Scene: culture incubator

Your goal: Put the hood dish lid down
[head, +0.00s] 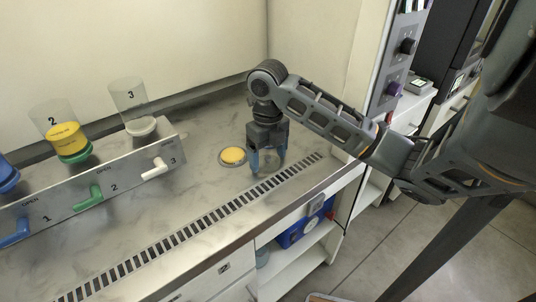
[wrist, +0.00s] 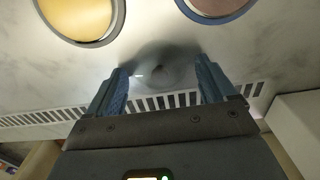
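A round dish with yellow content (head: 233,156) lies on the hood's worktop, just left of my gripper. It also shows at the top left of the wrist view (wrist: 78,18), cut off by the edge. My gripper (head: 267,168) points down low over the worktop. Its blue fingers (wrist: 160,88) are spread apart. A blurred grey round patch (wrist: 160,66) shows between them; I cannot tell whether it is a shadow or a clear object.
A slanted panel (head: 130,170) with blue, green and white levers stands at the left, with clear tubes behind it. A slotted vent (head: 200,225) runs along the worktop's front. Bare worktop (head: 205,185) lies between panel and vent. A side wall stands behind my arm.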

